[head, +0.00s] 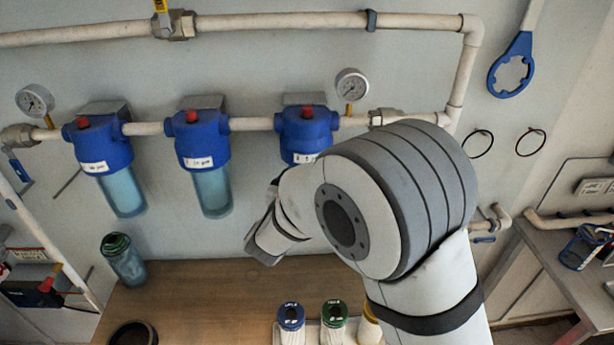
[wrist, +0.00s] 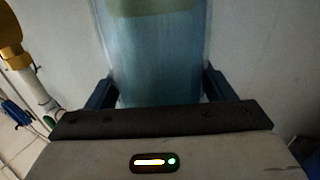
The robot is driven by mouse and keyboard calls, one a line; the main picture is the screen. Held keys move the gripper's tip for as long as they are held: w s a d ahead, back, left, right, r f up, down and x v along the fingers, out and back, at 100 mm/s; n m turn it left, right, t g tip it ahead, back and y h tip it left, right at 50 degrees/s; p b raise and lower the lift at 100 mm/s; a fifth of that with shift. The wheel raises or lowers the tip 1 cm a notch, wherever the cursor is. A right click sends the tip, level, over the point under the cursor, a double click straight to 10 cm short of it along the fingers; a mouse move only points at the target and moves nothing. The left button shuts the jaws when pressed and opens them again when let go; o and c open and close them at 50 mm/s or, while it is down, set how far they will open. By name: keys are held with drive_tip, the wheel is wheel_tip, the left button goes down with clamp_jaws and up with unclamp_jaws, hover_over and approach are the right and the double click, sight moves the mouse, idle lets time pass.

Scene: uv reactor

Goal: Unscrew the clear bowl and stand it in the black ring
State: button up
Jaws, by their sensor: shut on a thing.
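The clear bowl (wrist: 160,60), a bluish see-through cylinder, fills the middle of the wrist view. My gripper (wrist: 158,88) is shut on it, with one dark blue finger on each side. A greenish-yellow band shows inside the bowl near the top edge of that view. In the head view my arm hides this bowl beneath the right blue filter head (head: 305,133), along with my fingertips. I cannot tell whether the bowl is still joined to the head. The black ring (head: 152,334) lies on the wooden bench at the lower left, cut by the picture's bottom edge.
Two other blue heads with clear bowls (head: 121,192) (head: 212,192) hang to the left. A green-capped canister (head: 122,260) stands on the bench (head: 215,300). Cartridges with blue (head: 291,316) and green (head: 334,313) caps stand at the front. The bench middle is clear.

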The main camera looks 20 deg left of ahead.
drive_tip(key=shift+r+m+h, duration=0.15)
drive_tip(key=shift+m+h, duration=0.95)
drive_tip(key=shift+h, duration=0.6)
drive_tip(key=m+g+h+p, duration=0.1)
drive_tip(key=m+h, duration=0.2)
drive_tip(key=h, duration=0.2)
drive_tip(key=o, duration=1.1)
drive_tip(key=shift+c, duration=0.2)
drive_tip(key=shift+o, duration=1.3)
